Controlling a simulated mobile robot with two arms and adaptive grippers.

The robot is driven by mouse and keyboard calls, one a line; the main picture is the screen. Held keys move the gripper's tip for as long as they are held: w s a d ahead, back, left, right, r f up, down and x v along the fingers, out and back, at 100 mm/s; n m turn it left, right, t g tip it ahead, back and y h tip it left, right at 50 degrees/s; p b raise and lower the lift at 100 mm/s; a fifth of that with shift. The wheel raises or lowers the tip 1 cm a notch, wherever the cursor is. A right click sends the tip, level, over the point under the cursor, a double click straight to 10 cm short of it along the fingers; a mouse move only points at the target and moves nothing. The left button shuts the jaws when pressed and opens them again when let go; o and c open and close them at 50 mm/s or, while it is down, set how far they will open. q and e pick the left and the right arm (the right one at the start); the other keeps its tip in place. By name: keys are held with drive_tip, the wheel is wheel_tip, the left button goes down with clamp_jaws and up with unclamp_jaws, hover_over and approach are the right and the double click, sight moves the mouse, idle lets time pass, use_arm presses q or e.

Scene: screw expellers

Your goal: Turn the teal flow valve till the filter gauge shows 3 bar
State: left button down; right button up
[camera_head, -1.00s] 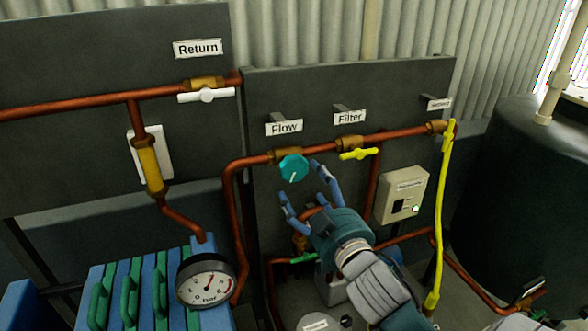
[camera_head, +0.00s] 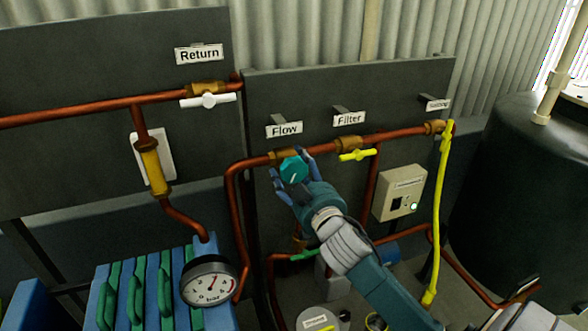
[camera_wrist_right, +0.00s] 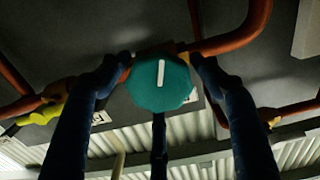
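The teal flow valve knob (camera_head: 293,171) sits on the copper pipe under the "Flow" label (camera_head: 284,130); it has a white pointer mark. In the right wrist view the knob (camera_wrist_right: 158,82) fills the middle. My right gripper (camera_head: 284,163) has its blue fingers around the knob, one on each side and a third at its lower edge. The fingertips are very near it; I cannot tell whether they press on it. My left gripper is out of view.
A yellow-handled valve (camera_head: 358,155) under the "Filter" label is close on the right. A white-handled valve (camera_head: 208,101) is under "Return". A beige switch box (camera_head: 399,192) is on the panel.

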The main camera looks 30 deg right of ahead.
drive_tip(key=c, duration=0.6)
drive_tip(key=shift+r+n+p, duration=0.1)
drive_tip(key=shift+n+p, duration=0.2)
drive_tip(key=shift+n, duration=0.1)
drive_tip(key=shift+c, duration=0.2)
drive_tip(key=o, duration=1.1)
drive_tip(key=shift+o, duration=0.3)
drive_tip(key=v, duration=1.2)
